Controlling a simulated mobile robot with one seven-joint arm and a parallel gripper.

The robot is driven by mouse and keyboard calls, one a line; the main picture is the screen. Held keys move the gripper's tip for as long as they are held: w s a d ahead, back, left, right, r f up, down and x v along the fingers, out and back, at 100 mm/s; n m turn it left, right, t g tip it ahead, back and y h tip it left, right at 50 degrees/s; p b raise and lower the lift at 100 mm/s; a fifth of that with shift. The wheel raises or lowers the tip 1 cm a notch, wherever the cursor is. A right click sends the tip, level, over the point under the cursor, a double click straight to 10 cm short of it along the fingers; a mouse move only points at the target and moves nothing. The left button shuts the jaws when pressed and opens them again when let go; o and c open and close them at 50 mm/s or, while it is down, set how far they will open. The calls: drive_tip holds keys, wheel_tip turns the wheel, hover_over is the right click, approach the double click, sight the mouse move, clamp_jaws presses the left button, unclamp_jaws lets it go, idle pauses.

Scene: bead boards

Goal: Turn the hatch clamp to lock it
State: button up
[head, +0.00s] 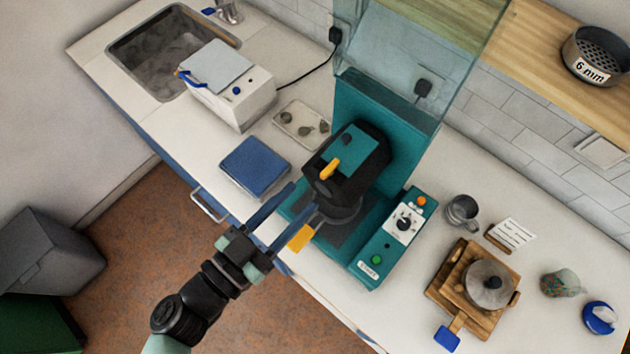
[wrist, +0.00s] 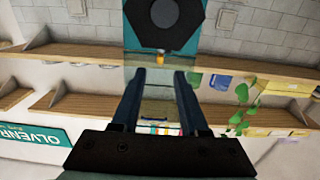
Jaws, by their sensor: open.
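A teal machine (head: 355,103) with a black drum (head: 347,205) stands on the counter in the head view. A small yellow lever (head: 329,168), which looks like the hatch clamp, sits on the drum's front upper side. A second yellow piece (head: 301,238) shows lower, beside my fingers; I cannot tell if it is part of the clamp. My gripper (head: 304,198) is open with nothing between its blue fingers, in front of the drum. In the wrist view, my gripper (wrist: 158,75) points towards a black octagonal part (wrist: 178,22) with a yellow tip (wrist: 160,57) below it.
A clear shield (head: 415,50) rises above the machine. Its control panel (head: 400,230) has a dial and buttons, at right.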

drive_tip(key=b+v, duration=0.1)
drive_tip(key=v, duration=0.3)
idle(0.5)
drive_tip(key=w+d+r+n+t+y+b, duration=0.1)
drive_tip(key=w+d+r+n+t+y, duration=0.3)
drive_tip(key=w+r, duration=0.4)
drive_tip(key=w+d+r+n+t+y+b, duration=0.1)
drive_tip(key=w+d+r+n+t+y, duration=0.35)
drive_tip(key=w+r, duration=0.35)
drive_tip(key=s+r+t+y+b, duration=0.1)
drive_tip(key=s+r+t, duration=0.1)
drive_tip(key=r, duration=1.4)
drive_tip(key=s+r+m+t+y+b, duration=0.1)
drive_tip(key=s+r, duration=0.4)
drive_tip(key=r, duration=1.1)
drive_tip(key=shift+s+a+t+b, duration=0.2)
drive_tip(key=shift+a+t+b, duration=0.15)
drive_tip(key=shift+t, duration=0.4)
